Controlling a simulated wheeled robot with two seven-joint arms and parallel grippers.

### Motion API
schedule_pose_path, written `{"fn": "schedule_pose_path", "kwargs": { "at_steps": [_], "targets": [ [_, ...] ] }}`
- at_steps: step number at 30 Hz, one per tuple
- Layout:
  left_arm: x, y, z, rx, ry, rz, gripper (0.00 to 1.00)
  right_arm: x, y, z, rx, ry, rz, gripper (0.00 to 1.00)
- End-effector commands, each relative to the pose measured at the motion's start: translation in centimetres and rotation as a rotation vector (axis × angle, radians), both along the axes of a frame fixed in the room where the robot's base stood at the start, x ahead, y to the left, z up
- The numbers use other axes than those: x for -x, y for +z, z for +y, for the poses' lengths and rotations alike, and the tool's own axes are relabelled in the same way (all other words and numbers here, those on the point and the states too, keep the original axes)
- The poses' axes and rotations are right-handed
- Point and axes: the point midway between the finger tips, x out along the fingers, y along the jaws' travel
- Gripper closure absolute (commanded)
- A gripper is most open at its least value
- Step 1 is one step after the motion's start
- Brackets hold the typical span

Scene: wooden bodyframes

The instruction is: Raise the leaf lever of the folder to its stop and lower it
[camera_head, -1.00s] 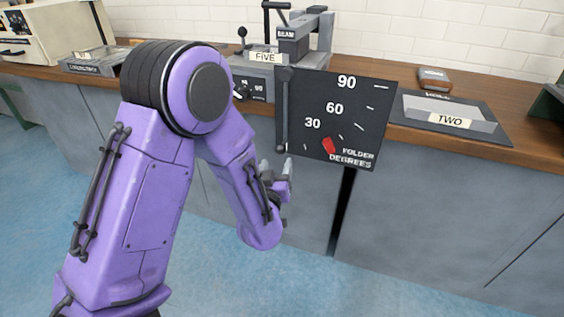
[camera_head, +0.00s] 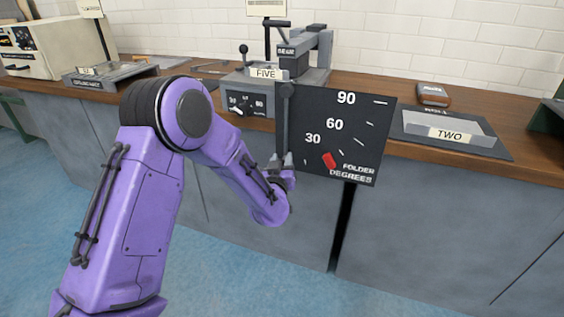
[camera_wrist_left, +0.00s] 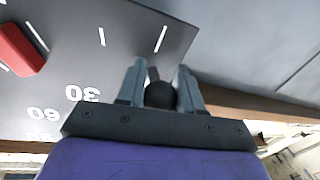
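The folder (camera_head: 312,42) stands on the bench at the back. Its leaf lever (camera_head: 283,118) is a dark bar hanging straight down along the left edge of the degree board (camera_head: 372,140). A red pointer (camera_head: 329,160) sits just under the 30 mark; it also shows in the left wrist view (camera_wrist_left: 20,48). My left gripper (camera_head: 282,159) is at the lever's lower end. In the left wrist view its two fingers (camera_wrist_left: 160,76) stand either side of the dark round knob (camera_wrist_left: 161,96) and appear to touch it. My right gripper is out of view.
A grey dial box (camera_head: 247,103) is left of the lever. The floor (camera_head: 215,270) in front is clear.

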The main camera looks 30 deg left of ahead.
Motion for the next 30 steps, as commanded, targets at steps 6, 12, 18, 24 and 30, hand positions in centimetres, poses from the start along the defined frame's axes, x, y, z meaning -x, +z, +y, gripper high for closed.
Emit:
{"fn": "schedule_pose_path", "kwargs": {
  "at_steps": [6,12,18,24,30],
  "targets": [
    [0.0,0.0,-0.2,0.009,0.001,-0.003,1.00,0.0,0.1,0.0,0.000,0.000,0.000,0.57],
    [-0.3,0.2,-1.5,0.071,-0.001,-0.018,1.00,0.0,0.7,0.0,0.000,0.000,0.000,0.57],
    [-0.9,0.6,-4.0,0.196,-0.001,-0.047,1.00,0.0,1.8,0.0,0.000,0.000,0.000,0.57],
    [-1.5,1.3,-6.6,0.329,0.000,-0.079,1.00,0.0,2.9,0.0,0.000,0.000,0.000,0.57],
    [-2.0,2.0,-8.5,0.435,0.001,-0.103,1.00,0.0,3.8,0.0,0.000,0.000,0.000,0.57]
  ]
}}
